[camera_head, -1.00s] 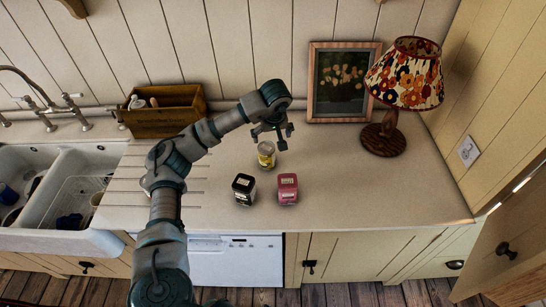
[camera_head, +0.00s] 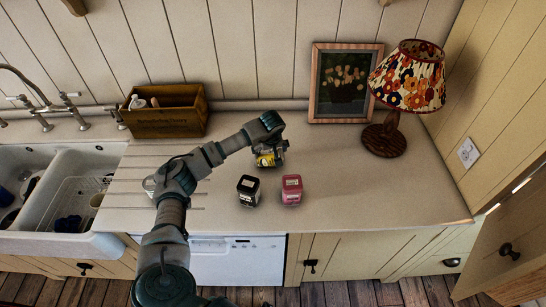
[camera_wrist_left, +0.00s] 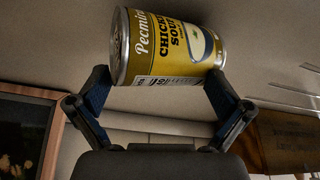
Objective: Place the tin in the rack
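The tin (camera_head: 267,159) is a yellow soup can on the counter, partly hidden by my left gripper in the head view. The tin (camera_wrist_left: 168,47) also shows in the left wrist view, its yellow soup label facing the camera. My left gripper (camera_wrist_left: 158,76) is open, with its two fingertips close to either side of the tin's near end. No firm grip shows. The gripper (camera_head: 270,150) is above and around the tin in the head view. A white wire rack (camera_head: 78,197) sits in the sink at the left. My right gripper is not in view.
A wooden box (camera_head: 165,112) stands at the back, a framed picture (camera_head: 345,84) and lamp (camera_head: 402,90) at back right. The counter's right front is clear.

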